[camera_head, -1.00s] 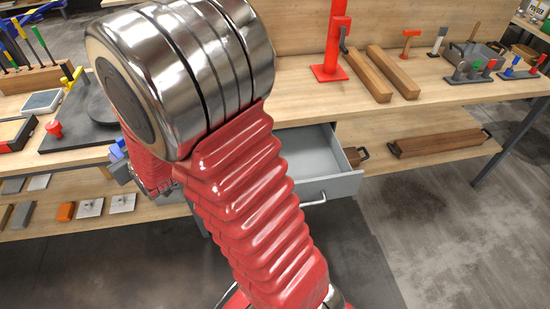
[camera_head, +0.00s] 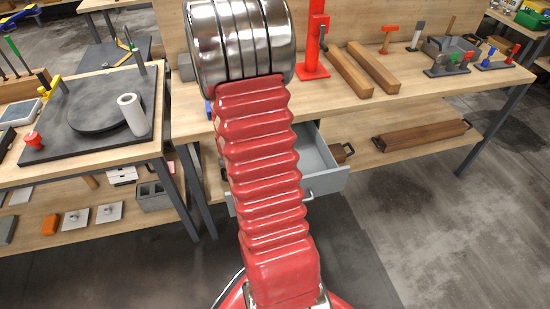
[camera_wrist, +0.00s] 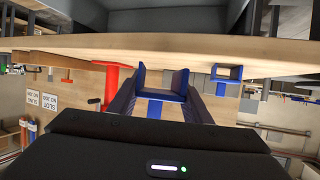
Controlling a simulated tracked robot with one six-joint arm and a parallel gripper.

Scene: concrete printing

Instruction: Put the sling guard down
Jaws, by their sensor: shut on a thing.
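The sling guard (camera_wrist: 161,94) is a blue, channel-shaped piece in the middle of the wrist view. My gripper (camera_wrist: 162,84) is shut on it, with dark fingers on its two sides. A wooden surface lies close behind and above it in that picture; I cannot tell whether the guard touches it. In the head view my red arm hides the gripper, and only a small blue bit shows at the arm's left edge. A similar small blue piece (camera_wrist: 228,73) shows to the right in the wrist view, apart from my gripper.
The wooden bench (camera_head: 440,88) carries a red post (camera_head: 314,50), two wooden bars (camera_head: 372,66) and small tools at its right. An open grey drawer (camera_head: 325,178) sticks out below. The left bench holds a dark turntable (camera_head: 92,112) and a white roll (camera_head: 132,114).

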